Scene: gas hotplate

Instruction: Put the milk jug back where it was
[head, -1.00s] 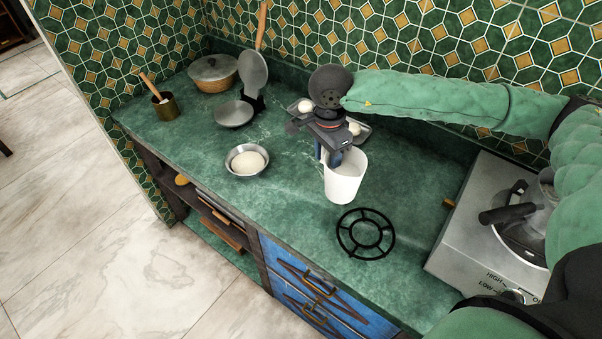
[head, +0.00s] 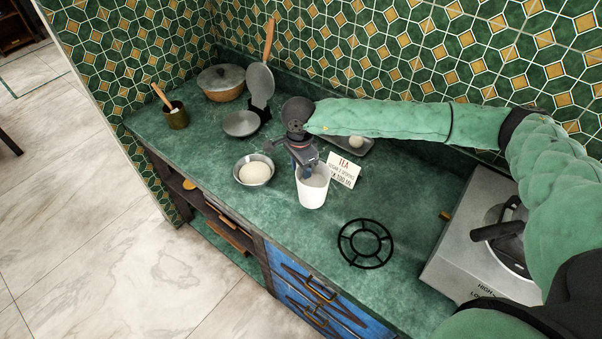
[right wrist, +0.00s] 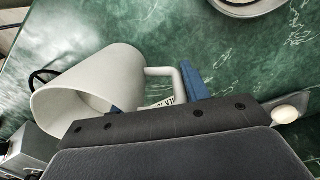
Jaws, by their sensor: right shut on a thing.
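The white milk jug (head: 312,190) is upright over the green counter, left of the round black trivet. My right gripper (head: 305,160) is shut on its handle, reaching it from behind. I cannot tell whether the jug's base touches the counter. In the right wrist view the white jug (right wrist: 85,95) shows its open mouth, and a blue finger (right wrist: 194,82) is at the handle. The rest of the grip is hidden by the gripper body. My left gripper is not in view.
A TEA sign (head: 343,170) stands just right of the jug. A bowl with dough (head: 253,171) is close on its left. A tray (head: 362,150) lies behind. The black trivet (head: 365,243) and hotplate (head: 465,262) are to the right. Counter between jug and trivet is clear.

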